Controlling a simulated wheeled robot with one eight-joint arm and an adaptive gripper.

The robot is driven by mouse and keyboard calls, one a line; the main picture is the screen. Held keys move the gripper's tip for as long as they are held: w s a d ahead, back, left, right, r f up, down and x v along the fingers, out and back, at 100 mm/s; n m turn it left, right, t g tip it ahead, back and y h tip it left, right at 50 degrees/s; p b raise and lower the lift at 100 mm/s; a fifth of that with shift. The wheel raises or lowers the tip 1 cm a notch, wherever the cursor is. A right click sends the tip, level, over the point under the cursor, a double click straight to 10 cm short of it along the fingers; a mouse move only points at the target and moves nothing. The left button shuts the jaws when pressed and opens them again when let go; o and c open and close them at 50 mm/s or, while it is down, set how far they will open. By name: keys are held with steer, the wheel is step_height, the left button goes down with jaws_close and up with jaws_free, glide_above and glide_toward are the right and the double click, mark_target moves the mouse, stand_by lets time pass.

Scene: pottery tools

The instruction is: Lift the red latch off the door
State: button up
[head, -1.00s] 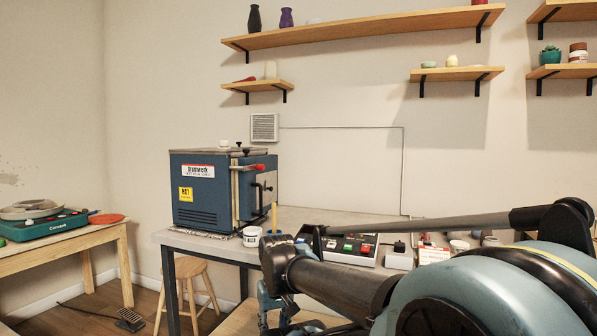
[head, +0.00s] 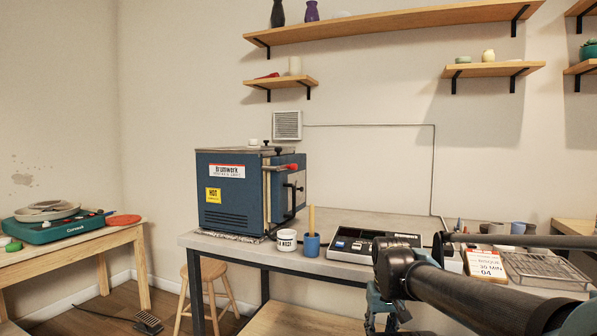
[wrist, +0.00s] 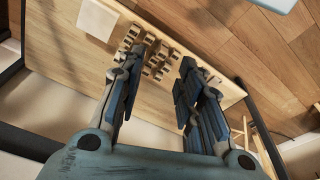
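The red latch (head: 286,167) sits near the top of the door side of the blue kiln (head: 228,205) in the head view. The kiln door (head: 289,192) has a dark handle (head: 293,197) below the latch. My gripper (wrist: 160,85) shows in the wrist view with its two fingers apart and nothing between them. It points down over a low wooden shelf. In the head view my arm reaches in at the lower right, well away from the latch, and the fingertips are not clearly seen there. The latch is not in the wrist view.
On the grey table (head: 345,260) stand a white cup (head: 287,241), a blue cup with a wooden stick (head: 311,244), a control box (head: 355,246), a timer card (head: 486,264) and a wire rack (head: 545,268). A wooden stool (head: 212,285) stands below. Wall shelves (head: 385,24) hang above.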

steer(key=shift+o, duration=0.8)
steer(key=n+t+y, duration=0.3)
steer(key=n+y, duration=0.3)
steer(key=y, duration=1.1)
glide_toward(295, 167)
steer(key=x, duration=0.5)
steer(key=w+x, duration=0.1)
steer(key=x, duration=0.4)
steer(key=shift+w+f, duration=0.1)
steer(key=shift+w, duration=0.15)
steer(key=shift+c, duration=0.2)
jaws_close()
